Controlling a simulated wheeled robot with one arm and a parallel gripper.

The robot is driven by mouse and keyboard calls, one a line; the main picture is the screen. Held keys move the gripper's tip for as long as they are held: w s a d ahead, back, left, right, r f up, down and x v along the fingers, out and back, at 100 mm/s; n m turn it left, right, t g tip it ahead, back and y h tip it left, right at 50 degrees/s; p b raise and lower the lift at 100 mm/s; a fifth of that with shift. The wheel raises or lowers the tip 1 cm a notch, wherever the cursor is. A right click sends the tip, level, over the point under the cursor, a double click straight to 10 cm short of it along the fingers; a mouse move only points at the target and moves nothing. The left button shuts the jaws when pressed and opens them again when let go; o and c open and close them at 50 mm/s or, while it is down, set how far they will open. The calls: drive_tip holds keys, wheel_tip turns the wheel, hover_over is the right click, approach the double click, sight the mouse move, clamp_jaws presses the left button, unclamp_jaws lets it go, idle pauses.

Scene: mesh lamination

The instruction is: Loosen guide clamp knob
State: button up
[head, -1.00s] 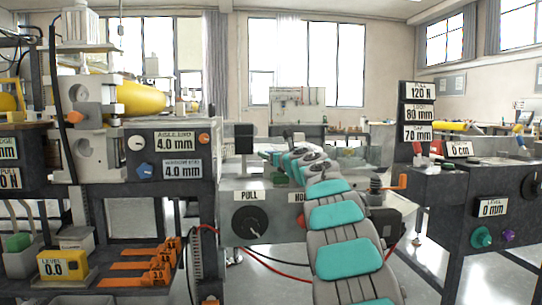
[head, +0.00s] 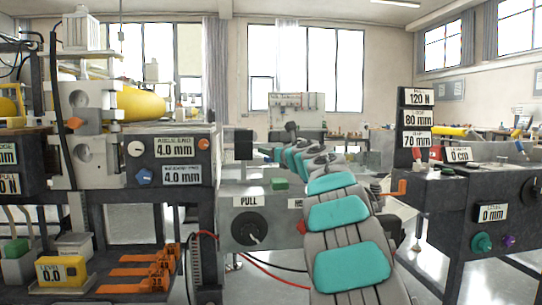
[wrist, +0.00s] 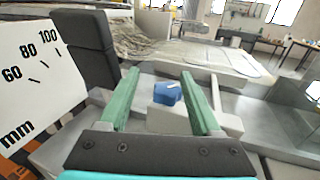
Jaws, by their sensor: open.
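A small blue knob (wrist: 167,92) sits on a pale grey block (wrist: 170,120) in the middle of the wrist view. My gripper (wrist: 160,74) is open, with one green finger on each side of the knob in the picture. No contact between fingers and knob shows, and I cannot tell whether the fingertips are level with it. In the head view my arm reaches away over the grey machine, and my gripper cannot be made out at its far end.
A white scale plate (wrist: 38,75) marked in mm and a dark upright block (wrist: 85,45) stand close on the left in the wrist view. A grey metal wall (wrist: 298,100) rises on the right. In the head view, an orange handle (head: 398,188) is right of my arm.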

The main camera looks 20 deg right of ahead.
drive_tip(key=s+a+r+b, duration=0.1)
drive_tip(key=s+a+b, duration=0.1)
drive_tip(key=s, duration=0.9)
drive_tip(key=shift+a, duration=0.55)
